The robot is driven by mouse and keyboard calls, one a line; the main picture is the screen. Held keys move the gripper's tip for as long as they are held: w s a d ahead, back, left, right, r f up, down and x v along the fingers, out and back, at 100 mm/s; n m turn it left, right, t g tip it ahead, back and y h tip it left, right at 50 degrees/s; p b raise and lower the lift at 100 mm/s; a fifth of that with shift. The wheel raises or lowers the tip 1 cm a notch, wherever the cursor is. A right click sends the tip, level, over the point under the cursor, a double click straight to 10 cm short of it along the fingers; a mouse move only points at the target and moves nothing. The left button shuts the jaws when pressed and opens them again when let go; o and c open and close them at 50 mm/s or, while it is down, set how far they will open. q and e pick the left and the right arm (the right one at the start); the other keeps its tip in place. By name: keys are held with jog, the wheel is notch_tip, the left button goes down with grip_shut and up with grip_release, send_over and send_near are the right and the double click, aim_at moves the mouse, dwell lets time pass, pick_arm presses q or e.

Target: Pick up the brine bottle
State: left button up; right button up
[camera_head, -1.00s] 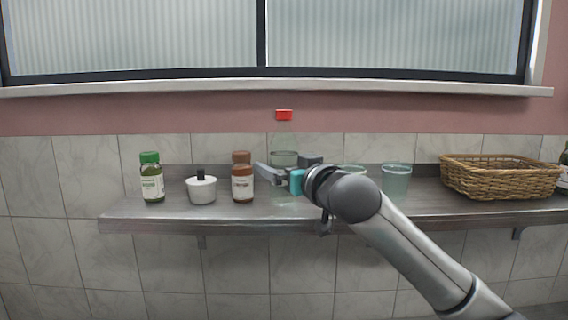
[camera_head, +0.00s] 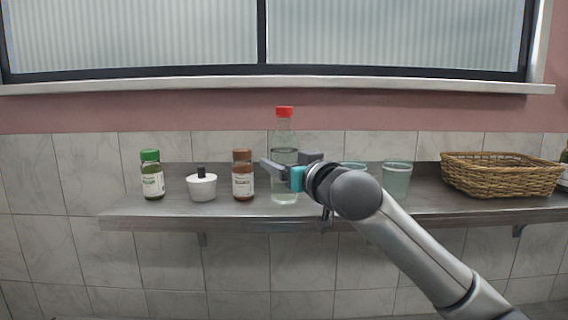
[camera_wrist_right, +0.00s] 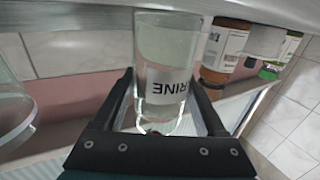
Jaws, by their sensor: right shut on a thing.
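The brine bottle (camera_head: 284,136) is clear with a red cap and stands upright at the middle of the shelf. My right gripper (camera_head: 287,170) comes from the right and is shut on its body. In the right wrist view, the bottle (camera_wrist_right: 168,55) lies between the two fingers of the right gripper (camera_wrist_right: 165,105), with "RINE" readable on its label. Its base is close to the shelf surface; I cannot tell whether they touch. My left gripper is not in view.
On the metal shelf (camera_head: 125,213), a brown-capped bottle (camera_head: 243,180), a white pot (camera_head: 201,188) and a green-capped bottle (camera_head: 152,180) stand to the left. A glass (camera_head: 397,182) and a wicker basket (camera_head: 500,178) stand to the right. Tiled wall is behind.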

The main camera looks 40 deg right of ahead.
notch_tip(320, 180, up, 20)
jog(key=p, duration=0.5)
jog(key=shift+f, duration=0.15)
jog(key=shift+p, duration=0.3)
